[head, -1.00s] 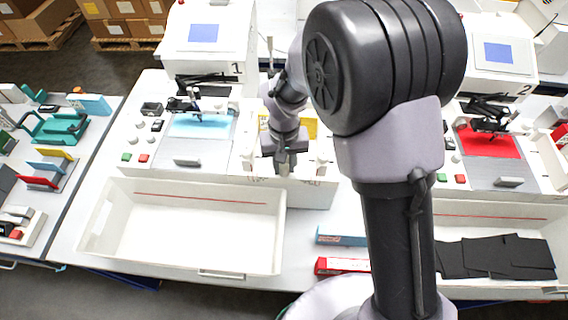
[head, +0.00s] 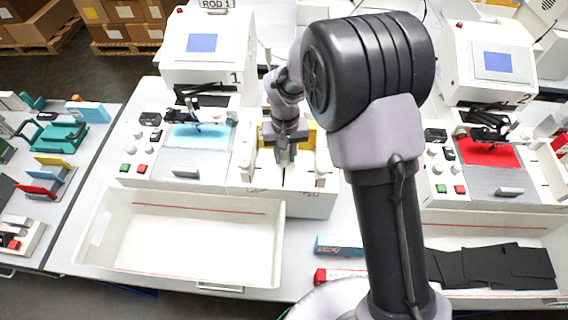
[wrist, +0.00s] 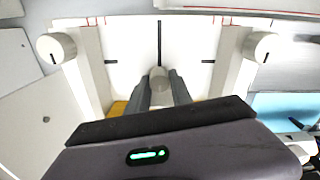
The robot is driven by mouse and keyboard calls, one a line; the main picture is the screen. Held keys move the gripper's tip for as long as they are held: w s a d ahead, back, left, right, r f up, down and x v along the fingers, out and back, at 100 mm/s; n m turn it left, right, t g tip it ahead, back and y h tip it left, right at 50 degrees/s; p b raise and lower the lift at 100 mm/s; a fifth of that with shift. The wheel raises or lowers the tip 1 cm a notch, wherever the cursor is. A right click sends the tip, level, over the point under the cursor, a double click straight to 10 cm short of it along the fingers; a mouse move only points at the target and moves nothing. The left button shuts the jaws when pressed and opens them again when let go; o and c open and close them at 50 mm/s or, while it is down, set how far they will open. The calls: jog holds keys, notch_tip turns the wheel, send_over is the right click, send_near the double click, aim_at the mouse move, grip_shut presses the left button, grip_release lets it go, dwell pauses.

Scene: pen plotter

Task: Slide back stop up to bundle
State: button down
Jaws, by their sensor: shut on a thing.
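The white bundling fixture (head: 260,180) stands right of machine 1, with a pale side guide along each side. My gripper (head: 285,158) is down between the guides in the head view. In the wrist view my gripper (wrist: 160,88) is shut on a round grey knob (wrist: 159,76), which I take to be the back stop's handle. A dark slot line runs along the fixture bed (wrist: 130,50) in line with the knob. Yellow material (head: 311,137) lies behind my gripper. It also shows beside the fingers in the wrist view (wrist: 118,107). Whether the stop touches it is hidden.
Each guide carries a round white knob, left (wrist: 57,47) and right (wrist: 262,46). Machine 1 (head: 208,50) with its blue sheet (head: 200,136) is at left. An empty white tray (head: 180,245) sits in front. Blue (head: 338,245) and red boxes lie to its right.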

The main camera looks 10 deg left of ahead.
aim_at(285, 155)
jog(key=shift+w, duration=0.15)
jog(key=c, duration=1.1)
grip_release()
jog(key=shift+c, duration=0.2)
notch_tip(285, 155, up, 17)
jog(key=p, duration=0.3)
jog(key=shift+r+p, duration=0.2)
jog(key=shift+p, duration=0.1)
